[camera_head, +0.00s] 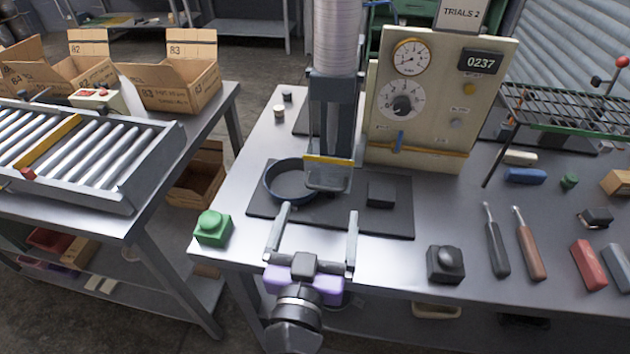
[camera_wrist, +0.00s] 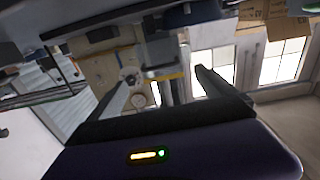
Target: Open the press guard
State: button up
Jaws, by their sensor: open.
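The press (camera_head: 333,110) stands on a dark mat at the middle of the bench. Its guard (camera_head: 328,177), a see-through panel with a yellow bar along the top, hangs low at the press front. A dark round pan (camera_head: 290,184) sits on the mat at the press's left, partly behind the guard. My gripper (camera_head: 318,210) is open and empty in front of the guard, with its fingers spread to either side and apart from it. In the wrist view, my gripper (camera_wrist: 163,88) has the yellow bar (camera_wrist: 165,76) beyond and between its fingers.
A green button box (camera_head: 213,228) is at the bench's front left, and a black knob box (camera_head: 446,264) at front right. A small dark block (camera_head: 380,194) lies on the mat. The gauge panel (camera_head: 435,110) stands behind, to the right. Tools (camera_head: 497,245) lie farther right.

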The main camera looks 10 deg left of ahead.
aim_at(325, 188)
jog(key=shift+w+d+p, duration=0.1)
jog(key=shift+w+p, duration=0.85)
jog(key=shift+w, duration=3)
jog(key=c, duration=2)
notch_tip(325, 188, up, 8)
jog(key=p, duration=0.2)
jog(key=shift+r+p, duration=0.1)
jog(key=shift+p, duration=0.25)
jog(key=shift+c, duration=0.2)
jog(key=o, duration=2)
jog(key=shift+o, duration=0.2)
jog(key=shift+s, duration=0.15)
